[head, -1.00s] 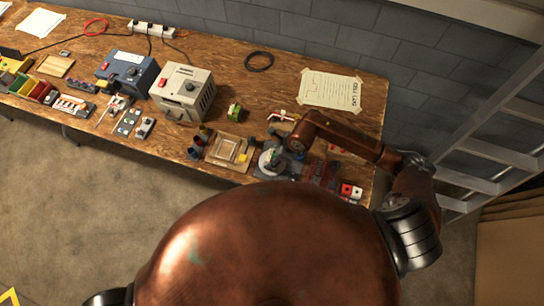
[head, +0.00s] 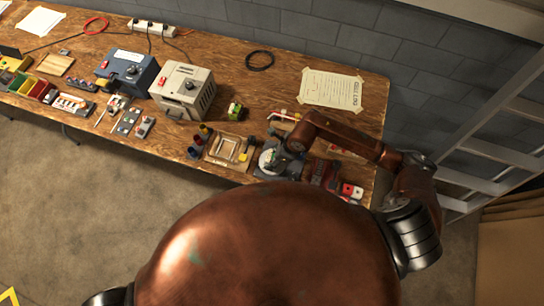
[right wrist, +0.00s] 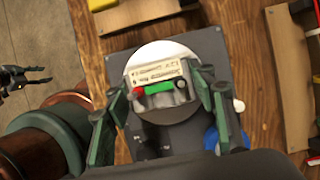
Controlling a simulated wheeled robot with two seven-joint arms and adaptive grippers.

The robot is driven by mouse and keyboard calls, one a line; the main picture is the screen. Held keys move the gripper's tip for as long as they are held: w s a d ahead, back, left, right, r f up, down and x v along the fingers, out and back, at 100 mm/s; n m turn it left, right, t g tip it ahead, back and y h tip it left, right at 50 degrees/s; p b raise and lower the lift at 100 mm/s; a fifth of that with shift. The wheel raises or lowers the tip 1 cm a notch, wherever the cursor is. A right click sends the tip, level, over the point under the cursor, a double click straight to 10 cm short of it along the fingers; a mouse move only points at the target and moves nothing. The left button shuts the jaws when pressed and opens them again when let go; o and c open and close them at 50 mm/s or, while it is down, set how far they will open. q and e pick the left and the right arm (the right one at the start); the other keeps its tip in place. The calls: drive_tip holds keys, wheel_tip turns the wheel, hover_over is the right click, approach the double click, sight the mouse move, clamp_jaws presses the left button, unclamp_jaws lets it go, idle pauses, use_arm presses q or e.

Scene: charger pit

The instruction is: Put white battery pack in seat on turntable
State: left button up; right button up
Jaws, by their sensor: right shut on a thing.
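The white battery pack (right wrist: 158,68) has a green strip and a red terminal. In the right wrist view it is between the fingers of my right gripper (right wrist: 158,92), which is shut on it. The pack is over the round white turntable (right wrist: 150,52), which sits on a dark plate. The pack and gripper cover much of the turntable, so the seat and any contact with it are hidden. In the head view, the turntable (head: 267,160) is small beneath my right gripper (head: 276,157). My left gripper (right wrist: 38,76) shows at the left of the wrist view, fingers apart and empty.
A wooden tray (head: 228,151) stands left of the turntable. A grey box (head: 184,92) and a blue box (head: 128,74) stand further left. A red and white item (head: 350,190) is near the bench's right end. Bare bench lies behind, near a black cable ring (head: 259,61).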

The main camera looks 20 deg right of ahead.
drive_tip(key=shift+f, duration=0.2)
idle(0.6)
drive_tip(key=o, duration=1.6)
drive_tip(key=shift+r, duration=0.1)
drive_tip(key=shift+r+p, duration=2.15)
drive_tip(key=shift+r, duration=1.3)
